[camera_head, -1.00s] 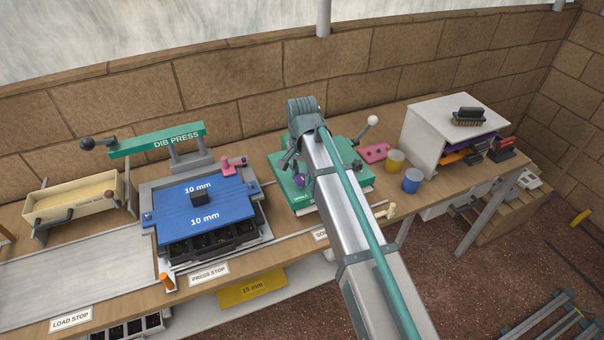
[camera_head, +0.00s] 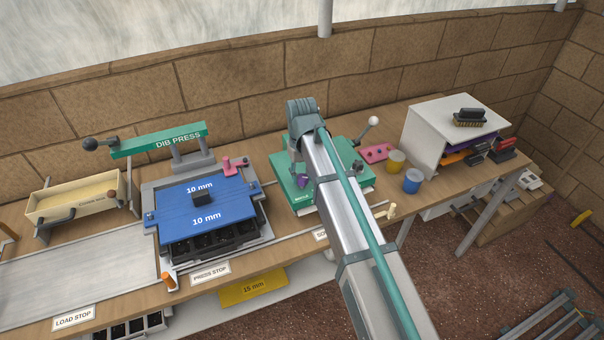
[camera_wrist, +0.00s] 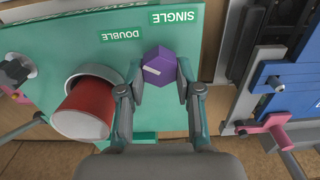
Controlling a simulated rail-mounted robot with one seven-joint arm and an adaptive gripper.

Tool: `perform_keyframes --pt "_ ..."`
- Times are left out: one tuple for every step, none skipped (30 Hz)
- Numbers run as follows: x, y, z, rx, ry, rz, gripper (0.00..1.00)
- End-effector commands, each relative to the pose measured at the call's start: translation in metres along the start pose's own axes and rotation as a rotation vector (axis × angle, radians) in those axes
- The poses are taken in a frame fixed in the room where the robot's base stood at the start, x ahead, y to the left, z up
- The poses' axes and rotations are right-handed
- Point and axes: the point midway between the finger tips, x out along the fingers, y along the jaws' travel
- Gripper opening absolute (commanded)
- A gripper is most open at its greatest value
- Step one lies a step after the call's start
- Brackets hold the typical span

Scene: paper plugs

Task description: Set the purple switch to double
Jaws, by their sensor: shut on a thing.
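The purple switch (camera_wrist: 160,66) is a faceted knob with a short white mark on its face, on the green panel (camera_wrist: 45,50). The DOUBLE label (camera_wrist: 120,35) and SINGLE label (camera_wrist: 174,17) lie beside it, upside down in the wrist view. The white mark slants toward the upper left there; which label it indicates is hard to tell. My gripper (camera_wrist: 160,80) is shut on the switch, with one fingertip on each side. In the head view the purple switch (camera_head: 302,181) shows small on the green machine (camera_head: 283,165), left of my arm, which hides much of it.
A red cup-like part (camera_wrist: 86,106) stands left of my fingers in the wrist view. The blue 10 mm plate (camera_head: 225,203) lies left of the green machine. A yellow cup (camera_head: 396,162) and blue cup (camera_head: 412,182) stand to its right.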

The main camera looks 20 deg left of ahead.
Motion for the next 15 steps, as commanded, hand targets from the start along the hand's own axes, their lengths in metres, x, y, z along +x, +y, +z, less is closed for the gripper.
perform_keyframes --pt "-0.0008 0.0 -0.0009 -0.034 0.002 0.0 0.0" --pt "-0.0008 -0.0001 -0.0009 -0.054 0.002 0.0 0.0" --pt "-0.0008 -0.0003 -0.0009 -0.08 0.002 0.0 0.0" --pt "-0.0008 -0.0004 -0.0009 -0.098 0.002 0.0 0.0" --pt "-0.0008 -0.0004 -0.0009 -0.114 0.002 0.0 0.0" --pt "-0.0008 -0.0005 -0.0009 -0.135 0.002 0.001 0.0" --pt "-0.0008 -0.0006 -0.0009 -0.148 0.002 0.001 0.0" --pt "-0.0008 -0.0007 -0.001 -0.162 0.002 0.001 0.0" --pt "-0.0007 -0.0008 -0.001 -0.176 0.002 0.001 0.0" --pt "-0.0008 -0.0008 -0.001 -0.186 0.002 0.001 0.0" --pt "-0.0007 -0.0009 -0.001 -0.196 0.002 0.001 0.0" --pt "-0.0007 -0.0009 -0.001 -0.205 0.003 0.001 0.0" --pt "-0.0007 -0.0009 -0.001 -0.211 0.003 0.001 0.0" --pt "-0.0007 -0.001 -0.0011 -0.217 0.003 0.001 0.0" --pt "-0.0007 -0.001 -0.001 -0.224 0.003 0.001 0.0"
